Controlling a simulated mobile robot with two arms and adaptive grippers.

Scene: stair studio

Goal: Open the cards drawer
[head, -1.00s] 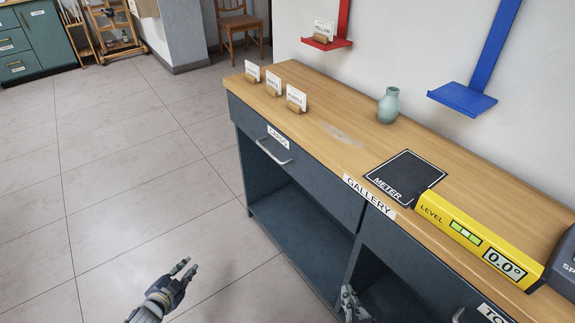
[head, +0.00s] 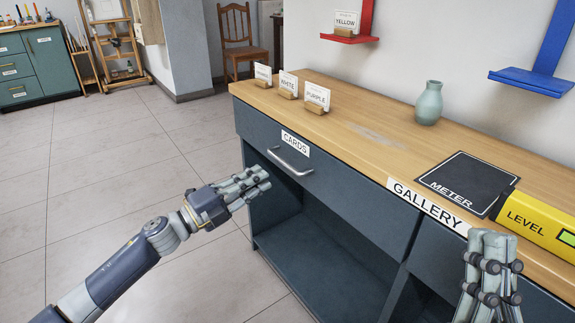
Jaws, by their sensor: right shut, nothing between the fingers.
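The cards drawer (head: 330,182) is the dark blue-grey front under the left part of the wooden worktop, with a white CARDS label (head: 295,144). It looks shut, flush with the cabinet. Its silver bar handle (head: 290,162) is below the label. My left gripper (head: 266,180) is in front of the drawer, below and left of the handle in the picture, apart from it. Its fingers look slightly apart, with nothing between them. My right gripper (head: 492,238) is shut and empty, in front of the cabinet at lower right.
On the worktop (head: 390,118) stand several small card holders, a green vase (head: 429,103), a black METER mat (head: 462,180) and a yellow level (head: 540,222). An open shelf space (head: 315,235) lies under the drawer. The floor at left is clear.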

